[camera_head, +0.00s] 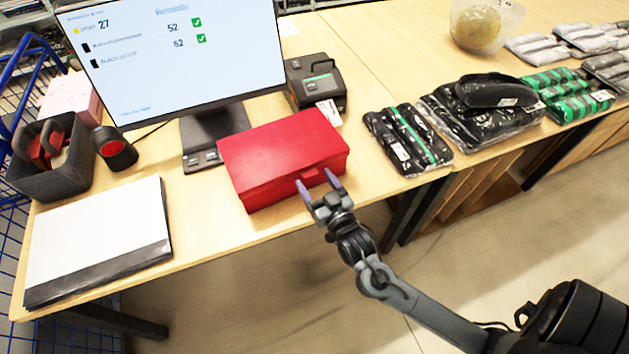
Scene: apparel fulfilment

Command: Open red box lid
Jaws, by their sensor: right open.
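The red box (284,152) sits near the front edge of the wooden table, in front of the monitor stand. Its lid is shut and lies flat on top. My right gripper (319,187) comes in from the lower right, with its two purple-tipped fingers apart. The fingertips are at the box's front side, near its right end. I cannot tell whether they touch it. Nothing is between the fingers. My left gripper is not in view.
A monitor (180,50) stands behind the box. A label printer (315,84) is behind it to the right. Bagged clothing packs (408,140) lie to the right. A white-topped flat case (98,235), a scanner (115,148) and a grey bin (50,180) are to the left.

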